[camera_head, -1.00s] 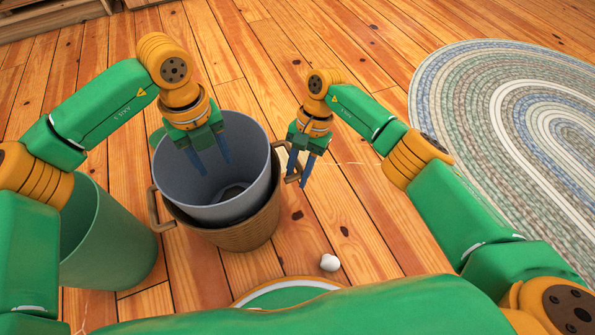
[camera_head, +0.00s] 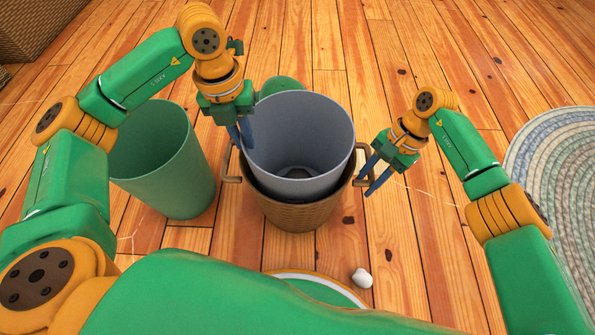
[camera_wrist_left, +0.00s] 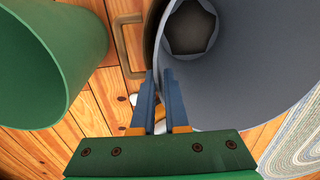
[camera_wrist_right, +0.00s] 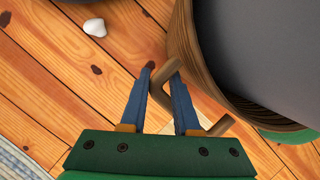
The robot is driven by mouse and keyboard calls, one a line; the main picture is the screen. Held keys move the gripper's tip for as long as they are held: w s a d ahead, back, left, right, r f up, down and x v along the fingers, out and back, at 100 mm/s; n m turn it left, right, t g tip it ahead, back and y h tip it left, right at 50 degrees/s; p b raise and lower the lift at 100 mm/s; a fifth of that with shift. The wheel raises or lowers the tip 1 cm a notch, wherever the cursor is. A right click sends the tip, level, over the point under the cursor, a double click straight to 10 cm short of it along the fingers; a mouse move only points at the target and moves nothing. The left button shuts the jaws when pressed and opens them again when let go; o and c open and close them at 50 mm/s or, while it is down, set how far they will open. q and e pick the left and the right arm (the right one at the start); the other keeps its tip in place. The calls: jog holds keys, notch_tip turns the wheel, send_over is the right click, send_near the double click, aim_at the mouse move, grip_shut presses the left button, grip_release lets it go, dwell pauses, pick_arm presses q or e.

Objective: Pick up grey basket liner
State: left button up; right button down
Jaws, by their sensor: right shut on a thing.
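The grey basket liner (camera_head: 320,125) is an open round bucket with a dark bottom, seated upright in the brown wicker basket (camera_head: 300,216). In the left wrist view I look down into the liner (camera_wrist_left: 235,75). My left gripper (camera_head: 243,140) is at the liner's left rim, its fingers pointing down with a narrow gap between them; contact with the rim is unclear. My right gripper (camera_head: 369,180) is shut on the basket's right handle (camera_wrist_right: 161,92), which lies between its fingers. The basket's left handle (camera_wrist_left: 127,45) is free.
A green bin (camera_head: 165,165) stands on the plank floor left of the basket. A small white object (camera_head: 362,278) lies in front. A braided rug (camera_head: 565,165) is at the right. A green item (camera_head: 283,86) shows behind the liner. Bare floor lies behind.

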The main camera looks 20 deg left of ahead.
pick_arm(q)
jog(key=f, duration=0.4)
jog(key=shift+w+d, duration=0.15)
jog(key=shift+w, duration=0.05)
grip_shut()
jog(key=shift+r, duration=0.1)
dwell(1.1)
notch_tip(320, 180, up, 28)
pick_arm(e)
jog(key=c, duration=0.6)
grip_release()
